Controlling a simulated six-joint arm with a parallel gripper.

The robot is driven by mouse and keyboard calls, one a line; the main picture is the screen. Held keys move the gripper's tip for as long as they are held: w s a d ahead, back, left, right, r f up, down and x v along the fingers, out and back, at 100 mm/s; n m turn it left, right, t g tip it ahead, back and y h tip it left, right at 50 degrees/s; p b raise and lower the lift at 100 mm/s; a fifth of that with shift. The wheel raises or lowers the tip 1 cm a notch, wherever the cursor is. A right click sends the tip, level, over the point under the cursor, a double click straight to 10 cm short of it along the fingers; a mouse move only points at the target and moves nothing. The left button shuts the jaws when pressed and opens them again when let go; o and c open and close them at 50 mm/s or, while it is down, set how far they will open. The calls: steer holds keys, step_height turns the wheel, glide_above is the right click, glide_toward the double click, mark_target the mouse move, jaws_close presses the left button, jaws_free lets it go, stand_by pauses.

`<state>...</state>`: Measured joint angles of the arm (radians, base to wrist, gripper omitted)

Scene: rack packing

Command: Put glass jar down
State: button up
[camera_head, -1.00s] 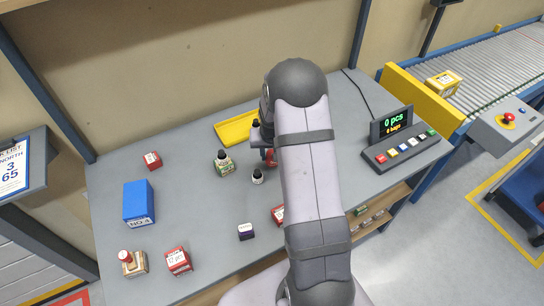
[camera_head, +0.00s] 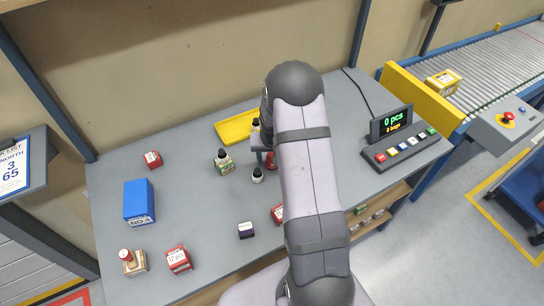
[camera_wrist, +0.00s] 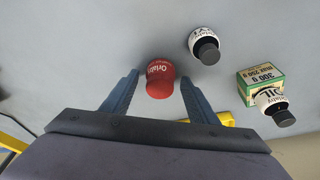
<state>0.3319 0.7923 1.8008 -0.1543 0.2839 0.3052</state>
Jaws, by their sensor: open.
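A red, round container with white lettering (camera_wrist: 160,78) stands between my gripper's fingers in the wrist view; I take it for the jar, though its material is unclear. Its lower part also shows in the head view (camera_head: 271,160), just below my gripper. My gripper (camera_wrist: 161,82) is open, with one finger on each side of the red container. I cannot tell whether either finger touches it. In the head view my arm hides most of my gripper and part of the container.
A small black-capped bottle (camera_head: 258,175) and a box with a bottle on it (camera_head: 223,162) stand left of my gripper. A yellow tray (camera_head: 232,128) lies behind. A blue box (camera_head: 139,202) and several small boxes are spread leftward. The keypad (camera_head: 402,148) is at right.

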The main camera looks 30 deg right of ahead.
steer(key=shift+v, duration=0.8)
steer(key=b+v, duration=0.2)
steer(key=v, duration=0.8)
steer(key=shift+r, duration=0.4)
steer(key=s+a+n+g+y, duration=0.1)
steer(key=s+a+n, duration=0.2)
steer(key=s+a, duration=0.7)
steer(key=shift+s+a+r, duration=0.2)
steer(key=shift+s+r, duration=0.2)
steer(key=shift+r, duration=0.1)
steer(key=s+a+n, duration=0.1)
steer(key=s, duration=0.2)
steer(key=s+a+g, duration=0.1)
steer(key=s+a, duration=0.1)
steer(key=s, duration=0.2)
steer(key=s+a+n, duration=0.1)
steer(key=s+a, duration=0.1)
steer(key=s, duration=0.1)
steer(key=shift+s+f+n+g+y, duration=0.25)
steer(key=shift+f+n+g+y, duration=0.05)
steer(key=shift+f+g, duration=0.1)
steer(key=shift+c, duration=0.2)
steer(key=shift+r, duration=0.1)
